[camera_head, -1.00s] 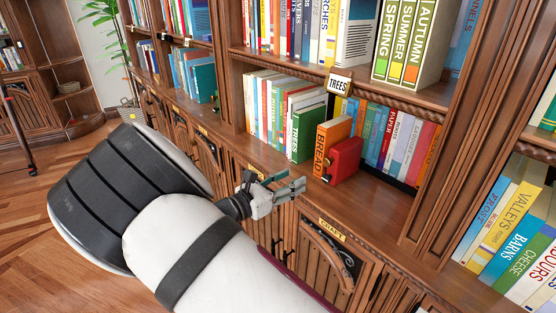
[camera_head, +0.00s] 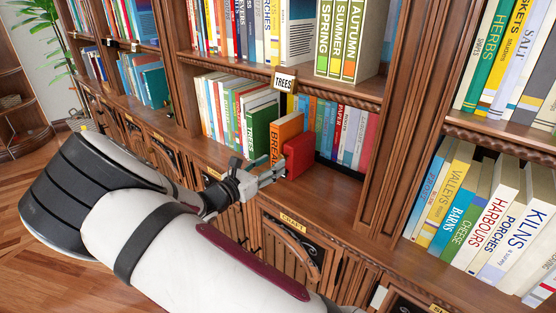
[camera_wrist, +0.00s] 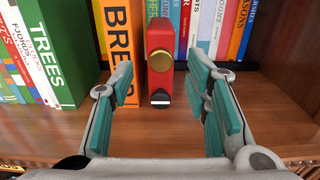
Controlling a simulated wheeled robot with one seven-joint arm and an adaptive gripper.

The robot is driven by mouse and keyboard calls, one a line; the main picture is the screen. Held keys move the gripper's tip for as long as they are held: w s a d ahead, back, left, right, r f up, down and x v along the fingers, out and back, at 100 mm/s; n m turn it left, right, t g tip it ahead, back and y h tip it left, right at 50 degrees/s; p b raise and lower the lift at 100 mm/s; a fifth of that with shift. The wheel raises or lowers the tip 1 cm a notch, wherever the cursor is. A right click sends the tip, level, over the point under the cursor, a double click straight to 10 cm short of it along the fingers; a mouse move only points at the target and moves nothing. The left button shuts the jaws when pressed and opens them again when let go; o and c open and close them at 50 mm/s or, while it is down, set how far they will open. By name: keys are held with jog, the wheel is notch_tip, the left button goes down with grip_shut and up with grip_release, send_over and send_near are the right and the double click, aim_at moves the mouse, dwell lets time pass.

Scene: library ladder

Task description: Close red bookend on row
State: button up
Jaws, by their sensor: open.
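The red bookend (camera_head: 298,156) stands upright on the middle shelf, just right of the orange BREAD book (camera_head: 284,133). In the wrist view the red bookend (camera_wrist: 160,62) shows a brass knob and a small dark button with a white bar below it. The orange book (camera_wrist: 121,45) is close on its left, and the green TREES book (camera_wrist: 50,50) leans beyond that. My gripper (camera_head: 274,173) is open at the shelf's front. In the wrist view its teal-padded fingers (camera_wrist: 165,105) are spread either side of the bookend's front, apart from it, with nothing held.
The row of books (camera_head: 225,98) runs left from the bookend. More books (camera_head: 340,130) stand behind it at the back. The shelf board (camera_head: 335,185) right of the bookend is bare up to a wooden upright (camera_head: 392,120).

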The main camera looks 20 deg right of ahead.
aim_at(297, 157)
jog(key=shift+x, duration=2.1)
grip_shut()
